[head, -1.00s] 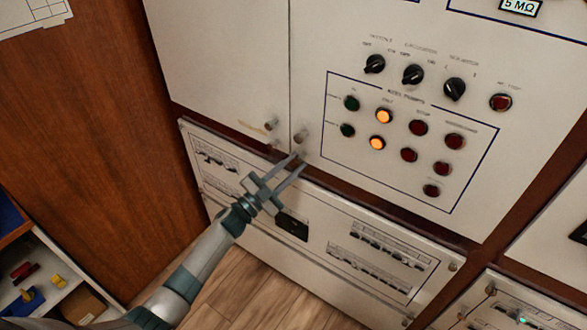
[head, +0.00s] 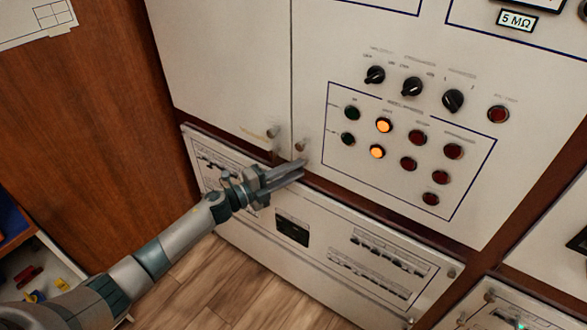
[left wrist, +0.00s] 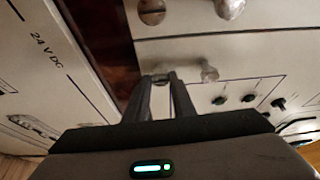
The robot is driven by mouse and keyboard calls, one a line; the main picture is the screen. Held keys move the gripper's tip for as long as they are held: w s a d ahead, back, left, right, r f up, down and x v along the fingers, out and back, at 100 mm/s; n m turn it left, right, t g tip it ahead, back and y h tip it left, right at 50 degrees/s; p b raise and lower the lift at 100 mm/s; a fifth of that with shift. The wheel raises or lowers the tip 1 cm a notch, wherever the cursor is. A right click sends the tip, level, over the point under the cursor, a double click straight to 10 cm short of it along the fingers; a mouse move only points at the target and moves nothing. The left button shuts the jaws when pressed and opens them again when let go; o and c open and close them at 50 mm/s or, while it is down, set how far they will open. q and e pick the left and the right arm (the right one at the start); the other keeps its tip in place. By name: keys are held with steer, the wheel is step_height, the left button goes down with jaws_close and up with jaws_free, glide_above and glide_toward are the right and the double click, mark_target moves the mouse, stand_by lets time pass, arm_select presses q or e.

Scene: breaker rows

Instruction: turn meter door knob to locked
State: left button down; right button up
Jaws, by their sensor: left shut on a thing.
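The meter door (head: 400,40) is the white panel door with dark selector knobs and lamps in the head view. Near its lower left corner is a pale knob-like handle (head: 300,146), also seen in the left wrist view (left wrist: 208,73). Just below it, my left gripper (head: 300,166) has its fingers shut around a small round knob (left wrist: 160,79), which shows between the fingertips in the left wrist view. In the head view the fingers hide this knob. Its turn position and any lock marks cannot be read. My right gripper is not in view.
The neighbouring white door (head: 215,60) has its own handle (head: 273,132) close to the left. A lower panel (head: 350,250) with a dark window lies under my left gripper. A brown wooden side (head: 90,130) and a shelf with small items (head: 35,285) stand at left.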

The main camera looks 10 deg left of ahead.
arm_select(q)
steer(key=shift+m, duration=0.4)
steer(key=c, duration=1.5)
jaws_free()
steer(key=shift+b+v, duration=2.8)
steer(key=shift+v, duration=5.9)
steer(key=shift+r, duration=0.2)
